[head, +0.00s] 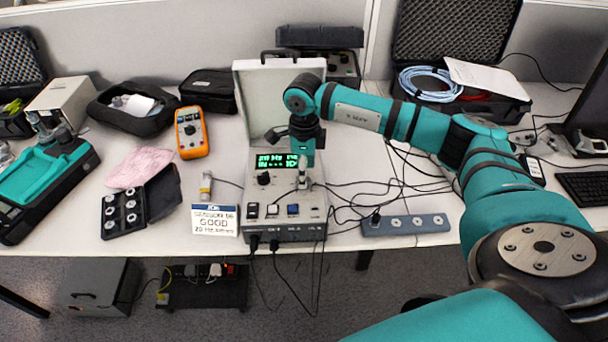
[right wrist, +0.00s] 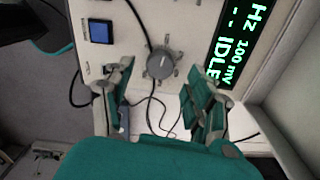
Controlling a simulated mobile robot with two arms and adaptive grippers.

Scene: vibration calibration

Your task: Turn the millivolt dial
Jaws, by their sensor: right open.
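The calibrator unit (head: 312,212) stands on the bench with its white lid open and a lit green display (head: 277,161). The millivolt dial (right wrist: 160,62) is a round grey knob in the right wrist view, next to the display (right wrist: 232,45), which reads Hz, 100 mV and IDLE. In the head view the dial is partly hidden under my right gripper (head: 304,172). My right gripper (right wrist: 159,72) is open, pointing down, with its fingers on either side of the dial; I cannot tell whether they touch it. A second, black dial (head: 264,178) sits further left. My left gripper is out of view.
A blue button (right wrist: 100,31) lies close to the dial. Black cables run right of the unit towards a grey-blue socket strip (head: 405,224).

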